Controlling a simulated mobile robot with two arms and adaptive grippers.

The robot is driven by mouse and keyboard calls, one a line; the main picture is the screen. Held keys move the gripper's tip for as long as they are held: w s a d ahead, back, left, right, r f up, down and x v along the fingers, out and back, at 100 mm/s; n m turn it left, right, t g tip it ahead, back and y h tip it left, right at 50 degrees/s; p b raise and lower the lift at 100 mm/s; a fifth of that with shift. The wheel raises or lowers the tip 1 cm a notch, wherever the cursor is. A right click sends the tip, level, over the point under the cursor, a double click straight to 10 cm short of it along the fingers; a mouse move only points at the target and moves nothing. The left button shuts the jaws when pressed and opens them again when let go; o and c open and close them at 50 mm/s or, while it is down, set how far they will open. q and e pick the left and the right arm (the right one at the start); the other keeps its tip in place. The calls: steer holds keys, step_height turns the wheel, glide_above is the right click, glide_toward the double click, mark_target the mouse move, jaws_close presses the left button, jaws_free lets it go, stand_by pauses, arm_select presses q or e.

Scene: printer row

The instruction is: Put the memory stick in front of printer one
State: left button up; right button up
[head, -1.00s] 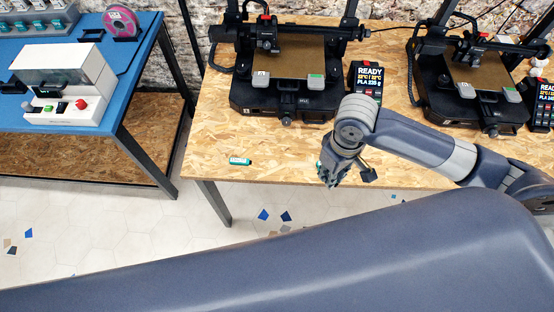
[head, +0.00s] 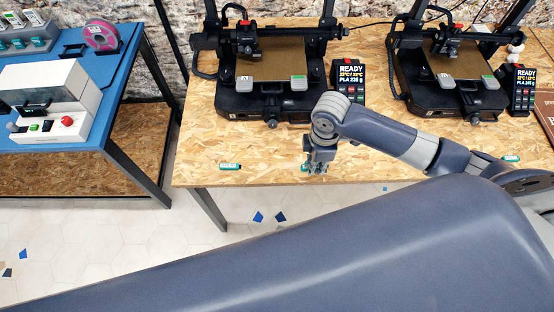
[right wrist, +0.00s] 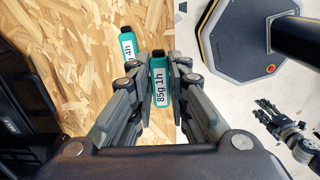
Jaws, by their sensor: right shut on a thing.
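Several small teal memory sticks with white labels lie along the front of the wooden table (head: 200,148). One memory stick (right wrist: 160,80), labelled "85g 1h", is between the fingers of my right gripper (right wrist: 160,68), which is shut on it. In the head view my right gripper (head: 315,168) points down at the table's front edge, in front and to the right of the left printer (head: 265,100). Another stick (head: 230,167) lies left of it; a stick ending "4h" (right wrist: 128,43) shows in the wrist view. My left gripper (right wrist: 270,112) is small there; its opening is unclear.
A second printer (head: 455,90) stands to the right. A display unit (head: 348,84) reading "READY" is beside the left printer. Another stick (head: 511,158) lies at the right front. A blue table (head: 120,80) with a white machine stands left. Bare wood lies before the left printer.

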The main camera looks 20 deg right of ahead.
steer(key=p, duration=0.2)
glide_above(278, 166)
steer(key=s+d, duration=0.1)
steer(key=shift+d+f, duration=0.1)
steer(key=shift+f, duration=0.2)
steer(key=shift+w+a+f, duration=0.15)
steer(key=shift+w+a, duration=0.15)
steer(key=shift+a, duration=0.15)
steer(key=shift+w+a+f, duration=0.1)
steer(key=shift+a+f, duration=0.05)
steer(key=shift+f, duration=0.5)
steer(key=shift+w+a+f, duration=0.1)
steer(key=shift+a+f, duration=0.05)
steer(key=shift+f, duration=1)
steer(key=shift+f, duration=0.15)
steer(key=o, duration=0.8)
steer(key=shift+c, duration=0.2)
